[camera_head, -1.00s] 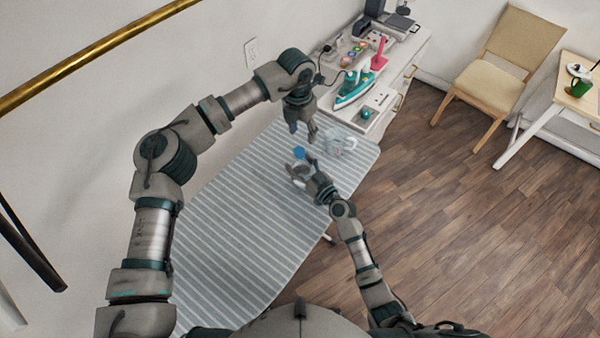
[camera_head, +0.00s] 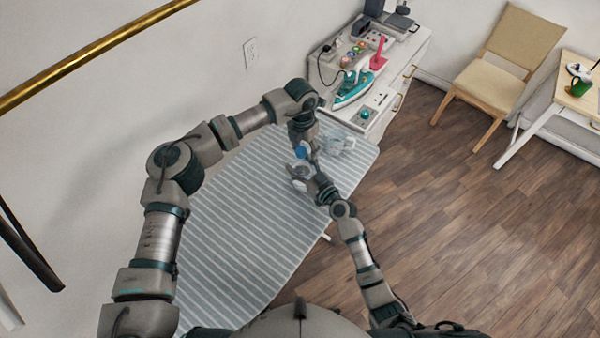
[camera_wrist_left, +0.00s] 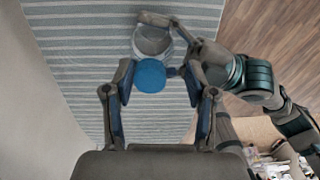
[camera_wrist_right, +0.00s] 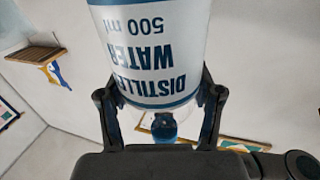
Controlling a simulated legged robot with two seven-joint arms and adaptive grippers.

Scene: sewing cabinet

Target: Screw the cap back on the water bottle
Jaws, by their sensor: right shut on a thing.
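The clear water bottle (camera_head: 299,171), with a white label reading "DISTILLED WATER 500 ml" (camera_wrist_right: 152,55), is above the striped board. My right gripper (camera_head: 303,177) is shut on its body; its fingers straddle the bottle in the right wrist view (camera_wrist_right: 160,100). The blue cap (camera_wrist_left: 150,76) is at the bottle's top end; I cannot tell how firmly it sits. My left gripper (camera_wrist_left: 157,85) is open, with its fingers on either side of the cap. Its left finger is close to the cap and a gap shows on the right. In the head view it partly hides the cap (camera_head: 301,152).
A clear jug (camera_head: 340,144) stands on the striped ironing board (camera_head: 240,220), just right of the grippers. Behind it, a white cabinet (camera_head: 400,70) bears a teal iron (camera_head: 352,88) and other sewing things. The board's near part is clear.

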